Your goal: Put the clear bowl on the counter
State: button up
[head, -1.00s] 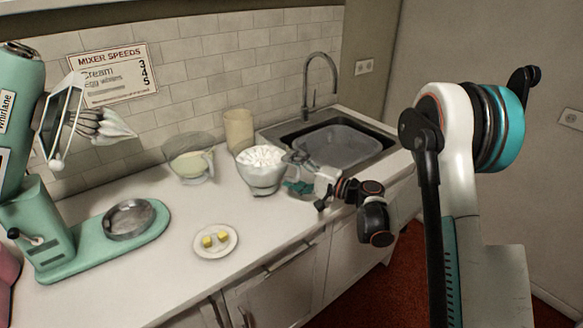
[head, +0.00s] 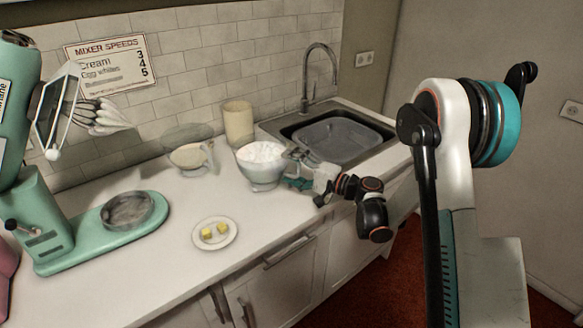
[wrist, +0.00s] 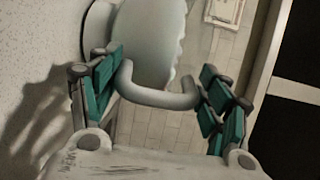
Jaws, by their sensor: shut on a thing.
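A rounded pale bowl (head: 262,178) with a handle, heaped with white contents, is at the middle of the counter (head: 160,262). It looks partly see-through. My gripper (head: 298,182) is at its right side, shut on its handle. In the wrist view the handle (wrist: 160,98) of the bowl (wrist: 150,45) lies between the teal finger pads of my gripper (wrist: 162,98). The bowl's base is close to the counter; I cannot tell whether it touches. Another see-through bowl (head: 190,158) with pale contents stands behind and to the left.
A tan canister (head: 237,123) stands behind the held bowl. The sink (head: 345,150) is to the right, behind my gripper. A plate (head: 214,246) with two yellow cubes is in front. A green mixer (head: 30,225) with a metal bowl (head: 127,210) stands left. Free counter lies around the plate.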

jog(key=shift+f, duration=0.25)
jog(key=o, duration=1.5)
jog(key=shift+s, duration=0.1)
